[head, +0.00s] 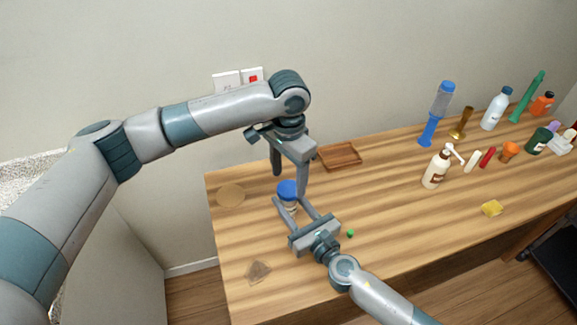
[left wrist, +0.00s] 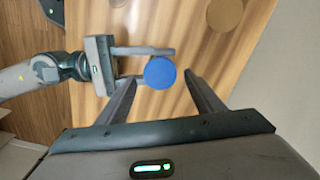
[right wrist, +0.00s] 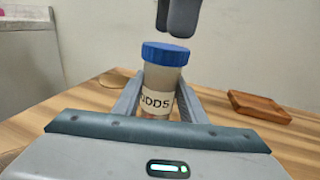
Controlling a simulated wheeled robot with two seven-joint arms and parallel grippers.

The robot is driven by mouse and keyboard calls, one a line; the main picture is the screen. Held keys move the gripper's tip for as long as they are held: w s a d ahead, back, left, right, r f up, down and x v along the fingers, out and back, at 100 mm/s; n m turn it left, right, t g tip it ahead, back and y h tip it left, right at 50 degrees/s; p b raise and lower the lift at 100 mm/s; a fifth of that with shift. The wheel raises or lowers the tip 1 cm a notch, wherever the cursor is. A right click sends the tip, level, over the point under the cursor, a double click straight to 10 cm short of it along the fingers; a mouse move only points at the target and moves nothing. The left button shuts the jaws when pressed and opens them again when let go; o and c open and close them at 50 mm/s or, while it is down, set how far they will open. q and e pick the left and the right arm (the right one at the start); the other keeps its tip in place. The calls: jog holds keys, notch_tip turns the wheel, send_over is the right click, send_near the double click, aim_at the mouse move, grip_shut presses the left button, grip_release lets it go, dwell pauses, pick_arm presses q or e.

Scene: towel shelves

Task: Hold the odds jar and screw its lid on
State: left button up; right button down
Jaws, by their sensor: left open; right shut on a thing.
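The odds jar (right wrist: 161,82) is a clear jar with a white label reading ODDS, standing upright on the table. Its blue lid (right wrist: 165,53) sits on top of the jar and looks level; how tightly it sits cannot be told. The lid also shows in the head view (head: 288,188) and from above in the left wrist view (left wrist: 160,72). My right gripper (head: 292,206) is shut on the jar's body from the front. My left gripper (head: 288,180) points down above the lid, its fingers open on either side and apart from it.
A wooden tray (head: 339,156) lies behind and right of the jar. A round tan disc (head: 230,195) lies to the left, and a small green thing (head: 350,233) lies front right. A pump bottle (head: 435,168) and several other bottles stand farther right. A yellow thing (head: 491,208) lies near the front edge.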

aim_at(288, 188)
pick_arm(q)
jog(key=shift+f, duration=1.55)
jog(key=c, duration=1.1)
jog(key=o, duration=1.3)
jog(key=shift+c, duration=0.2)
jog(key=shift+r, duration=0.1)
notch_tip(288, 188, up, 12)
